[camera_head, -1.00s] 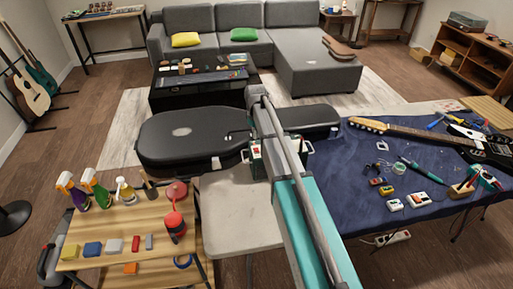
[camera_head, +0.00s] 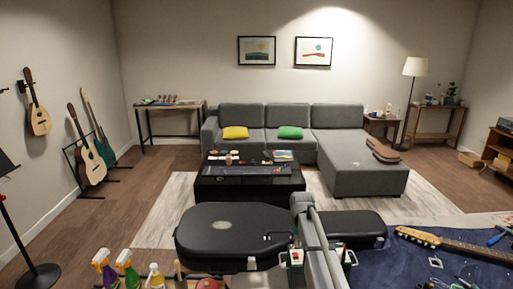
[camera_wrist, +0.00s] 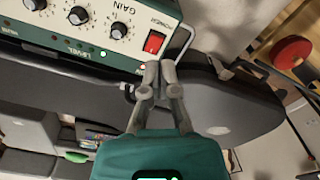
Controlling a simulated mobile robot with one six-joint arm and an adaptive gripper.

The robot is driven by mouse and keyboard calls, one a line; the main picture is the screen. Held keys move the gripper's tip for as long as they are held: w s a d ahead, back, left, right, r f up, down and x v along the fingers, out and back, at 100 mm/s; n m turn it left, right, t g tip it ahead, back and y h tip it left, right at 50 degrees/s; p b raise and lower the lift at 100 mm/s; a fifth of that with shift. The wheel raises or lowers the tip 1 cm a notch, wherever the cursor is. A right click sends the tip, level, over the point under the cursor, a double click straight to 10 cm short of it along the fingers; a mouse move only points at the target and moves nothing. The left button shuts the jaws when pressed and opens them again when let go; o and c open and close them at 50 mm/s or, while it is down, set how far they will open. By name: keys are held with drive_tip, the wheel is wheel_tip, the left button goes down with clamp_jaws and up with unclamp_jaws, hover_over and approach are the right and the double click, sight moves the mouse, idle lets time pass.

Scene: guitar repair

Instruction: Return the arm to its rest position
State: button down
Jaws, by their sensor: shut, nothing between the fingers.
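My gripper (camera_wrist: 162,75) is shut and empty in the wrist view, its two fingers together. Just beyond the fingertips in that view is a green and white device (camera_wrist: 105,38) with GAIN and LEVEL knobs, a red switch and a lit green light. I cannot tell whether the fingertips touch it or are only above it. In the head view my arm reaches forward from the bottom edge, and the device (camera_head: 294,257) shows partly behind it. My gripper is hidden there by the arm.
A black guitar case (camera_head: 232,222) lies beyond the device. At right is a blue-covered table (camera_head: 408,262) with a guitar (camera_head: 450,243) on it. Spray bottles (camera_head: 126,266) stand at lower left. A black coffee table (camera_head: 250,186) and grey sofa (camera_head: 262,117) are farther back.

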drive_tip(key=s+m, duration=0.5)
drive_tip(key=s, duration=1.9)
drive_tip(key=shift+s+a, duration=0.2)
drive_tip(key=shift+s, duration=0.1)
drive_tip(key=shift+a, duration=0.1)
